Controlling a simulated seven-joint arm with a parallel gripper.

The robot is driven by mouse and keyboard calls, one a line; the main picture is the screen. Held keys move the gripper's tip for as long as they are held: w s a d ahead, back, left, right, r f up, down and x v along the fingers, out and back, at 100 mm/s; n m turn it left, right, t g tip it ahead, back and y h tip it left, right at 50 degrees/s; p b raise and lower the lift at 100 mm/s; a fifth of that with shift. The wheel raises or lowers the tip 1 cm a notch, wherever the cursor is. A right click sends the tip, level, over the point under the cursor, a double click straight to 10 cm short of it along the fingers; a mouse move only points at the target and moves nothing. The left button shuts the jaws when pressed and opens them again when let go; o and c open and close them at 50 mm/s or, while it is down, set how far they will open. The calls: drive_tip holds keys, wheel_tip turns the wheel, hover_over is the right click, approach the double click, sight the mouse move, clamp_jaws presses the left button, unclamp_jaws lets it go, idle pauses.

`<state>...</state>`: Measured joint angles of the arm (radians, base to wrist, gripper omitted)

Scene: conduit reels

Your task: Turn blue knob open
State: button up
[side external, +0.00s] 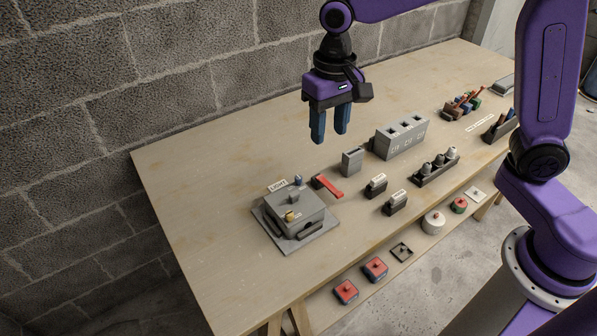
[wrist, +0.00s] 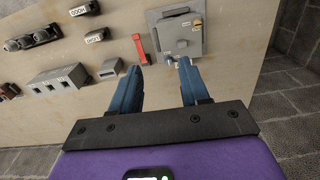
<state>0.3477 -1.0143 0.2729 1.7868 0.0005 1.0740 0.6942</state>
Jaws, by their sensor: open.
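A small blue knob (side external: 298,180) sits at the back edge of a grey box (side external: 312,207) on the table. In the wrist view the blue knob shows small (wrist: 168,60) at the box's near edge, between my fingertips in the picture. A yellow knob (side external: 290,216) is on the box's front side, and it also shows in the wrist view (wrist: 196,24). My gripper (side external: 331,139) has blue fingers pointing down. It is open and empty, in the air above and behind the box, apart from the knob. The knob's exact turn angle is too small to tell.
A red lever (side external: 329,186) lies right beside the box. A small grey block (side external: 352,161), a grey socket unit (side external: 400,138) and labelled dark blocks (side external: 376,186) stand to the right. The table (side external: 200,190) is clear at left. A block wall rises behind.

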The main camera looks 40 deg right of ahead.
sight(299, 176)
drive_tip(key=w+f+m, duration=0.2)
drive_tip(key=w+m, duration=0.3)
drive_tip(key=w, duration=0.4)
drive_tip(key=f, duration=1.7)
drive_tip(key=shift+a, duration=0.3)
drive_tip(key=shift+r, duration=0.1)
clamp_jaws()
